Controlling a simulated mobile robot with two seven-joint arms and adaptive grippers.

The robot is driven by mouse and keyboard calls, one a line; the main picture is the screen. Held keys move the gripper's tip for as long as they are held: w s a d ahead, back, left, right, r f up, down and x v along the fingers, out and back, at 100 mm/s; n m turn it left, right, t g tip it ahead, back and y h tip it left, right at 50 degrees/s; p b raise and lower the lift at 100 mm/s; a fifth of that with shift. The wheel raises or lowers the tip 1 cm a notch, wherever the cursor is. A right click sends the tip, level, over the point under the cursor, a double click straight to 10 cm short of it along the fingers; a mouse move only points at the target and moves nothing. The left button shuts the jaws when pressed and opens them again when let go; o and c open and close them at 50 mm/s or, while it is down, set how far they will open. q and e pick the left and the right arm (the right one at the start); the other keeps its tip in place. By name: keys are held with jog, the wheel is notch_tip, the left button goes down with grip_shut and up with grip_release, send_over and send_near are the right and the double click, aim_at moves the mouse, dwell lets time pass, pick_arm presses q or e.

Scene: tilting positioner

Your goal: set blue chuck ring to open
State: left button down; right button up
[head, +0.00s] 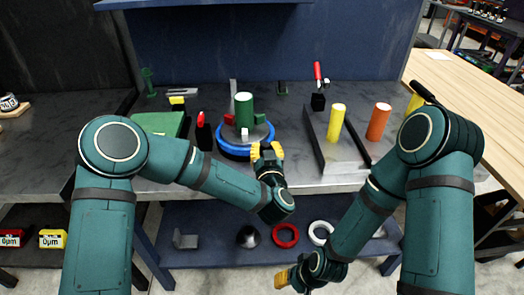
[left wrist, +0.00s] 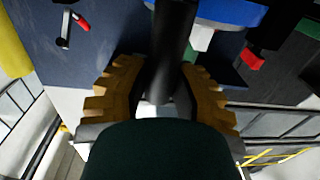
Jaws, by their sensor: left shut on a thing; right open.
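The blue chuck ring (head: 232,151) lies around the base of a chuck on the grey bench; its edge also shows in the left wrist view (left wrist: 225,12). A green cylinder (head: 244,105) stands upright in the chuck, among a red, a green and a white jaw (head: 245,134). My left gripper (head: 267,150) is at the ring's front right edge. In the left wrist view its fingers (left wrist: 167,85) are shut on a dark bar (left wrist: 173,40); where the bar joins the ring is not clear. My right gripper (head: 284,280) is open, low in front of the lower shelf.
A red-topped black block (head: 204,135) stands left of the ring. A red-handled clamp (head: 318,88) stands behind. The lower shelf holds a red ring (head: 285,244).

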pick_arm(q)
jog(key=shift+w+d, duration=0.35)
jog(key=shift+d, duration=0.5)
jog(key=c, duration=0.7)
grip_release()
jog(key=shift+c, duration=0.2)
jog(key=s, duration=1.2)
jog(key=shift+d, duration=0.2)
